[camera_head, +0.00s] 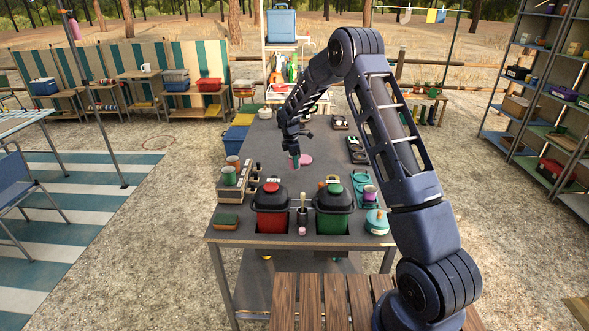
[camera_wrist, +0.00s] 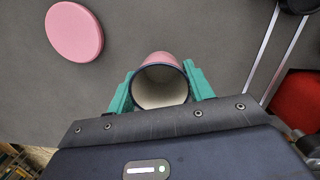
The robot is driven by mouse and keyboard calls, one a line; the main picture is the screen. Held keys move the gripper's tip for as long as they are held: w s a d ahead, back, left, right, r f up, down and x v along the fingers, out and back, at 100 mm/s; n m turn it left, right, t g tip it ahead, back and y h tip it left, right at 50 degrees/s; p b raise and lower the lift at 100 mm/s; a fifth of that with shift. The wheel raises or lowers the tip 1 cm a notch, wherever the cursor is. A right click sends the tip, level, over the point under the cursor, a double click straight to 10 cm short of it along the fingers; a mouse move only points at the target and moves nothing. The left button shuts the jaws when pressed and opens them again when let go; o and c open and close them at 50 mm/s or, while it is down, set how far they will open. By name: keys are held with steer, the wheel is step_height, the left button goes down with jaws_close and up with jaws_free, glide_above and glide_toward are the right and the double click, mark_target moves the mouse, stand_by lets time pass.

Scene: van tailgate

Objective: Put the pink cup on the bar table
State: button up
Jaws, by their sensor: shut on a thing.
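The pink cup (camera_wrist: 158,58) is between the teal fingers of my gripper (camera_wrist: 160,88) in the wrist view. Its dark rim and pale inside face the camera, and the fingers press on both sides. In the head view my gripper (camera_head: 294,160) is low over the middle of the long grey table (camera_head: 275,140). The cup is too small there to make out clearly. I cannot tell whether its base touches the tabletop. Several tables show, including one at the back left with a white mug (camera_head: 145,68); I cannot tell which is the bar table.
A flat pink disc (camera_wrist: 74,33) lies beside the cup on the grey top. A red lidded bucket (camera_head: 271,207) and a green one (camera_head: 334,208) stand at the near end. Shelves (camera_head: 545,100) stand at right. Open gravel lies left of the grey table.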

steer(key=shift+f, duration=2.15)
steer(key=shift+f, duration=0.1)
steer(key=o, duration=1)
steer(key=r, duration=0.4)
steer(key=a+r, duration=0.1)
steer(key=r, duration=0.7)
steer(key=shift+s+a+r, duration=0.15)
steer(key=shift+s, duration=0.05)
